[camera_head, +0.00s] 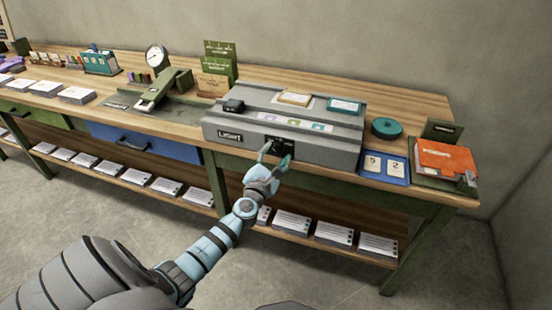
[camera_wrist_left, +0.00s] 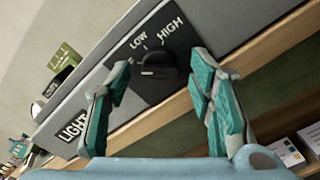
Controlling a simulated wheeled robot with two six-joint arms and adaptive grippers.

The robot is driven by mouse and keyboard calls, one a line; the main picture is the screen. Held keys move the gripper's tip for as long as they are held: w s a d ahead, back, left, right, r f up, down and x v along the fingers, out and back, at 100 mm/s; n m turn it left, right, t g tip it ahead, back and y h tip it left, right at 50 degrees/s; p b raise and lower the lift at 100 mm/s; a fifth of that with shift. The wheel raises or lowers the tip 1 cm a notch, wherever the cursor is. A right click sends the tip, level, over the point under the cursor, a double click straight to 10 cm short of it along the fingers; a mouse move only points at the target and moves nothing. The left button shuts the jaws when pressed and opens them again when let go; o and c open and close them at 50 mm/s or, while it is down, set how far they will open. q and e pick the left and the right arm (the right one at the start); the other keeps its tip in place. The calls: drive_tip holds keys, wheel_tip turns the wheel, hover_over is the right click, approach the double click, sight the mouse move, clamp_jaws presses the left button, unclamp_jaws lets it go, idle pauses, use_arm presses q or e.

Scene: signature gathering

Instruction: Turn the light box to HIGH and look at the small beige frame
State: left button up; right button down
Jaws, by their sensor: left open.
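The grey light box (camera_head: 230,148) stands on the bench, with a "LIGHT" label on its front. The small beige frame (camera_head: 294,97) lies on its top, left of a teal frame (camera_head: 344,105). In the left wrist view, a black dial (camera_wrist_left: 157,64) sits on a dark panel marked LOW and HIGH. Its exact pointing is hard to tell. My left gripper (camera_head: 274,156) is open in front of this panel, and its teal fingers (camera_wrist_left: 163,110) are on either side of the dial, apart from it. My right gripper is not in view.
A blue tray with number cards (camera_head: 370,164), a round teal object (camera_head: 386,128) and an orange folder (camera_head: 446,158) are right of the box. Paper stacks (camera_head: 291,222) fill the lower shelf.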

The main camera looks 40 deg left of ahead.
use_arm(q)
drive_tip(key=shift+w+a, duration=0.1)
drive_tip(key=shift+w, duration=0.2)
drive_tip(key=shift+r, duration=0.1)
drive_tip(key=shift+s, duration=0.1)
drive_tip(key=shift+c, duration=0.2)
clamp_jaws()
